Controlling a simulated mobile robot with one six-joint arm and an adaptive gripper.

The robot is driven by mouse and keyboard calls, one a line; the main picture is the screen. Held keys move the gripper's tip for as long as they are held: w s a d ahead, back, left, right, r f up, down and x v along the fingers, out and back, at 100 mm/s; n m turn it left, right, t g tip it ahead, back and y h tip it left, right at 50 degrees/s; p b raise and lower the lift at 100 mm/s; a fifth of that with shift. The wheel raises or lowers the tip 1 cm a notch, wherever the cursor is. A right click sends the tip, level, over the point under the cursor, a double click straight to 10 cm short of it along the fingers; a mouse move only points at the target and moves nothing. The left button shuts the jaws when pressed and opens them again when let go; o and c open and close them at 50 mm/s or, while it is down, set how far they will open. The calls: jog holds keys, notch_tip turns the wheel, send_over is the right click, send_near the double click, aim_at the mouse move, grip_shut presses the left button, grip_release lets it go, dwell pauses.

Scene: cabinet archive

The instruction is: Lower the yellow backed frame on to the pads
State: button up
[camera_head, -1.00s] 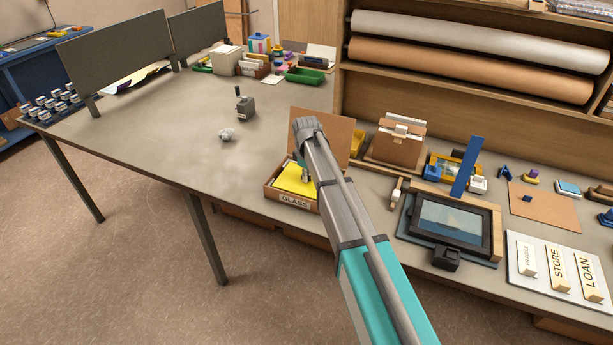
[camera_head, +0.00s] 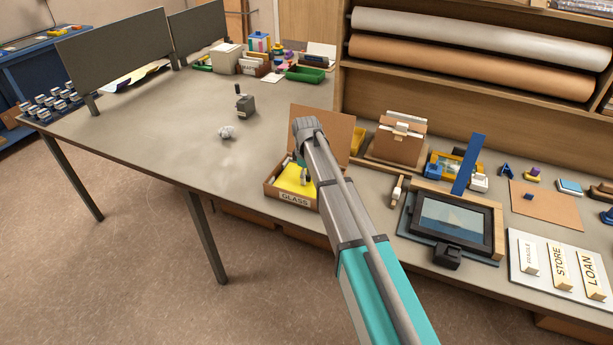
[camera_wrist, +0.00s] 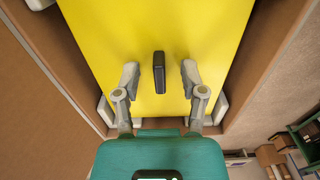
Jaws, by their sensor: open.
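The yellow backed frame (camera_head: 291,178) lies in the wooden box labelled GLASS (camera_head: 295,201). In the wrist view its yellow back (camera_wrist: 205,25) fills the middle, with a small black grip (camera_wrist: 159,72) standing up from it. My gripper (camera_wrist: 160,77) is open, one finger on each side of the black grip, with a gap on both sides. Light pads (camera_wrist: 221,108) show at the box's inner edges beside the yellow back. Whether the frame rests fully on them is hidden. In the head view my arm covers the right part of the box.
A brown board (camera_head: 322,130) stands upright behind the box. A dark picture frame (camera_head: 455,222) lies to the right, near a white board with FRAGILE, STORE and LOAN tags (camera_head: 561,270). The table left of the box is clear around a crumpled grey lump (camera_head: 227,132).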

jog(key=shift+c, duration=0.4)
jog(key=shift+d, duration=0.1)
jog(key=shift+r, duration=0.15)
jog(key=shift+r+p, duration=3.4)
jog(key=shift+p, duration=0.1)
jog(key=s+d+m, duration=1.4)
jog(key=s+d, duration=0.9)
jog(key=s, duration=0.2)
jog(key=shift+s+d, duration=0.35)
jog(key=shift+d, duration=0.05)
